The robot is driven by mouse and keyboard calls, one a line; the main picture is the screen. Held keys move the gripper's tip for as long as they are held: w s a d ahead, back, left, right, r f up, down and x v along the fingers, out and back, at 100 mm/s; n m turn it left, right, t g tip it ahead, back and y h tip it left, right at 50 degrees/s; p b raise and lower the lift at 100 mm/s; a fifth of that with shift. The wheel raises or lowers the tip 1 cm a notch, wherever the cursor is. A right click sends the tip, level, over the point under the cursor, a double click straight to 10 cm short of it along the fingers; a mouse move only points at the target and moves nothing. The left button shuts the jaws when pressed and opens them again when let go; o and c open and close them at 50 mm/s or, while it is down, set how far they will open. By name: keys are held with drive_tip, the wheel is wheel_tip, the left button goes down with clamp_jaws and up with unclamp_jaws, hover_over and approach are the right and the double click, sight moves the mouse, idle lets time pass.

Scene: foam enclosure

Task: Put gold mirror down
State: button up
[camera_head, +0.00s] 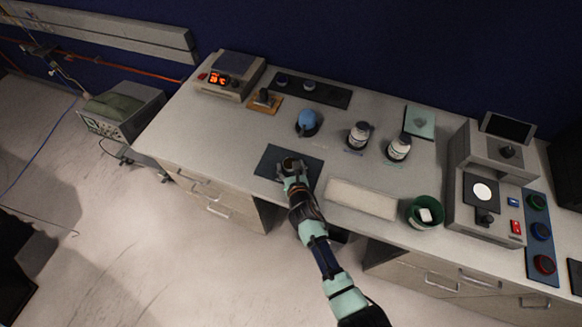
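My gripper (292,171) is over a dark blue mat (268,161) near the front edge of the bench. A small round dark thing with a brownish-gold tint (291,162) shows at the fingertips; it may be the gold mirror, but it is too small to be sure. The fingers seem to be around it. I cannot tell whether they are closed on it, or whether it touches the mat. My arm comes in from the lower right and hides part of the mat's right side.
A white pad (362,198) and a green cup (425,212) stand right of the mat. A blue-topped item (307,122) and two bottles (358,135) (399,148) are behind. A hot plate (230,75) is back left, a grey instrument (487,190) right. The mat's left part is clear.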

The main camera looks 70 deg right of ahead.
drive_tip(key=shift+r, duration=0.15)
drive_tip(key=shift+s+a+r+p, duration=0.15)
drive_tip(key=shift+a+r+p, duration=0.1)
drive_tip(key=shift+p, duration=0.05)
drive_tip(key=p+v, duration=0.2)
drive_tip(key=v, duration=0.9)
drive_tip(key=shift+s+a+p, duration=0.15)
drive_tip(key=shift+s+p, duration=0.05)
drive_tip(key=shift+p, duration=0.15)
drive_tip(key=shift+f, duration=0.1)
drive_tip(key=shift+w, duration=0.1)
